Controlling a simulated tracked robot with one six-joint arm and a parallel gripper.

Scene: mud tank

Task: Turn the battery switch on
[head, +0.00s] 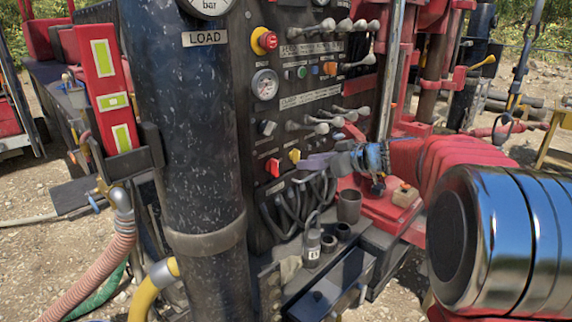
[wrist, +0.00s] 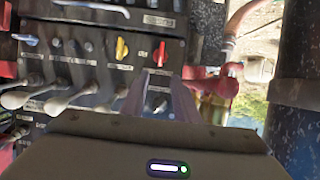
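The black control panel (head: 262,130) carries a red switch (head: 272,167) and a yellow switch (head: 294,155) low on its face. The labels are too small to read, so I cannot tell which is the battery switch. My gripper (head: 306,163) points at the panel just right of these switches, seemingly apart from them. In the wrist view, the red switch (wrist: 160,52) stands upright beyond my gripper (wrist: 157,82), and the yellow switch (wrist: 122,48) is left of it. The fingers are apart, with a dark panel knob (wrist: 159,102) visible between them. Nothing is held.
Several grey levers (head: 322,123) stick out of the panel above my gripper. A thick black column (head: 195,140) stands left of the panel. A red rig base lies to the right.

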